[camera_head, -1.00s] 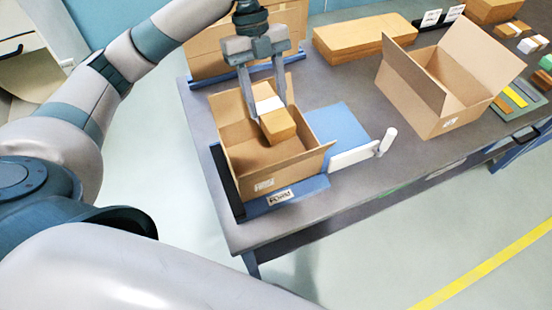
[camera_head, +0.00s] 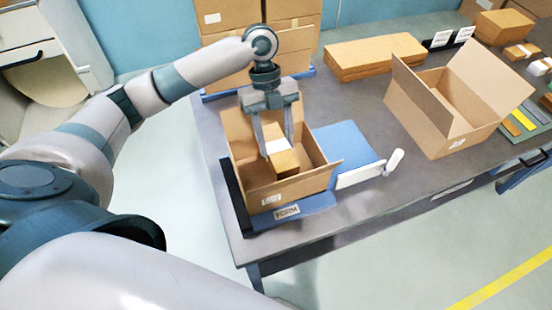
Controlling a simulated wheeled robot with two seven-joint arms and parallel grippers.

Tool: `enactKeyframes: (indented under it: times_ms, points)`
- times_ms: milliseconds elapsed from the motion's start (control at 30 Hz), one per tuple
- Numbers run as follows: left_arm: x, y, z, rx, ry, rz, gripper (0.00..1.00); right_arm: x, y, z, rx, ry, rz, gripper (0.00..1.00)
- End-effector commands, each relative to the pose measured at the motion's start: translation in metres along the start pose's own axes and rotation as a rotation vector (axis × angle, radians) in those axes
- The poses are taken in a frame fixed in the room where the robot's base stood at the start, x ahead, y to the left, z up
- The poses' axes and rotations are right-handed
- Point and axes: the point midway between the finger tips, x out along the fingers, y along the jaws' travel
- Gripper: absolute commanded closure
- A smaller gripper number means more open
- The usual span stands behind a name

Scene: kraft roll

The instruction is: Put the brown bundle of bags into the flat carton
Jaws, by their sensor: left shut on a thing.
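The brown bundle of bags (camera_head: 286,164) has a white band around it and hangs inside an open carton (camera_head: 290,187) on the blue stand. My left gripper (camera_head: 278,143) points down into this carton and is shut on the bundle near the white band. The bundle is below the level of the carton's raised flaps. Whether its underside touches the carton floor is hidden. My right gripper is out of view.
A second open carton (camera_head: 422,100) stands to the right on the grey table (camera_head: 370,200). A white handle (camera_head: 370,172) sticks out from the blue stand (camera_head: 345,150). Stacked boxes (camera_head: 225,60) stand behind, and flat brown boxes (camera_head: 370,58) lie at the back.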

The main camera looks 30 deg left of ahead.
Motion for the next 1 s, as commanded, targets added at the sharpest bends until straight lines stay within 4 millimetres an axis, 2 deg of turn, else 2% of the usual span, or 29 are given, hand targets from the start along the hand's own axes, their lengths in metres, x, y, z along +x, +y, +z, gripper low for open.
enactKeyframes:
  times_ms: [133,300,767,1000]
  points:
    - [0.027,0.000,0.010,-0.003,0.003,0.002,0.80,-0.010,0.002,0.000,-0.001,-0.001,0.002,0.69]
    - [0.047,0.000,0.019,-0.001,0.002,0.001,0.80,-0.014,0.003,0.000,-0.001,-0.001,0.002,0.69]
    - [0.054,-0.001,0.022,-0.001,0.000,-0.001,0.80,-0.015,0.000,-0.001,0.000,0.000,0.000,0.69]
    - [0.077,0.000,0.031,-0.001,0.003,0.000,0.80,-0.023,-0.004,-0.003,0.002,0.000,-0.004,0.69]
